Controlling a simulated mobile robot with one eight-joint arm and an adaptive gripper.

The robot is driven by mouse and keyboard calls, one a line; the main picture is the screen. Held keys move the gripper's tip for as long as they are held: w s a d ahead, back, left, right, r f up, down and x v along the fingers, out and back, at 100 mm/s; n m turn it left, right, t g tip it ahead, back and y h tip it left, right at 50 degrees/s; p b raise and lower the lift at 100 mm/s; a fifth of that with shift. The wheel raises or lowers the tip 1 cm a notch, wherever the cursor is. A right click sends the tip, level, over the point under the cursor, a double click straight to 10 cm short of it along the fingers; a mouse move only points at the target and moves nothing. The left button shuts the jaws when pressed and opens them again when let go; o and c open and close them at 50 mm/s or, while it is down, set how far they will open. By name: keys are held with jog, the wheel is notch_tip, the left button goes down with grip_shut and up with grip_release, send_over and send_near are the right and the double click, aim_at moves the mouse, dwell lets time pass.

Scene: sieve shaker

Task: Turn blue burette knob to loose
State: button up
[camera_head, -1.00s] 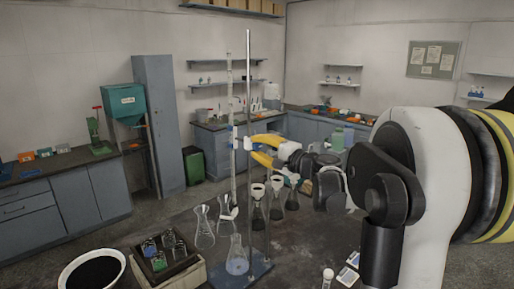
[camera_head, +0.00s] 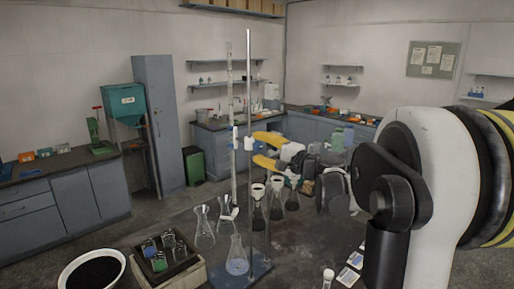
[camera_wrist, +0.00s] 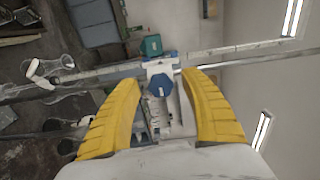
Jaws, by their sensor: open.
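The burette (camera_head: 231,95) is a tall clear tube standing upright beside a metal stand rod (camera_head: 249,95). A white clamp (camera_wrist: 160,67) joins them. The blue knob (camera_wrist: 158,86) shows near the middle of the wrist view, on the white clamp. In the head view, small blue and white clamp parts (camera_head: 235,140) show left of my gripper. My gripper (camera_head: 257,148) is open, with its yellow fingers pointing left towards the rod. In the wrist view, the fingers of my gripper (camera_wrist: 164,80) lie on either side of the knob, with clear gaps. Nothing is held.
Several flasks stand around the stand base (camera_head: 258,268), including an Erlenmeyer flask (camera_head: 237,262). A box (camera_head: 165,262) with small bottles and a white bowl (camera_head: 92,270) are at front left.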

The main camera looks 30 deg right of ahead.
jog(key=s+d, duration=0.2)
jog(key=s, duration=0.9)
jog(key=s+a+f+n+g+y+b, duration=0.15)
jog(key=a+f+n+g+b, duration=0.25)
jog(key=a+f, duration=0.6)
jog(key=s+a+f+n+g+b, duration=0.35)
jog(key=a+f, duration=0.45)
jog(key=a, duration=0.4)
jog(key=s+a+f+n+g+h+b, duration=0.1)
jog(key=s+a+f+n+b, duration=0.1)
jog(key=s+f, duration=0.2)
jog(key=s+a+f+n+g+h+b, duration=0.1)
jog(key=s+a+f+n+h+b, duration=0.1)
jog(key=f, duration=0.4)
jog(key=s+a+f+n+g+h+b, duration=0.1)
jog(key=s+a+f+n+b, duration=0.1)
jog(key=s+f, duration=0.4)
jog(key=shift+s+n+h+b, duration=0.25)
jog(key=shift+s+n+b, duration=0.3)
jog(key=shift+n+b, duration=0.45)
jog(key=shift+s+d+f, duration=0.1)
jog(key=shift+s+d, duration=0.1)
jog(key=shift+s, duration=0.05)
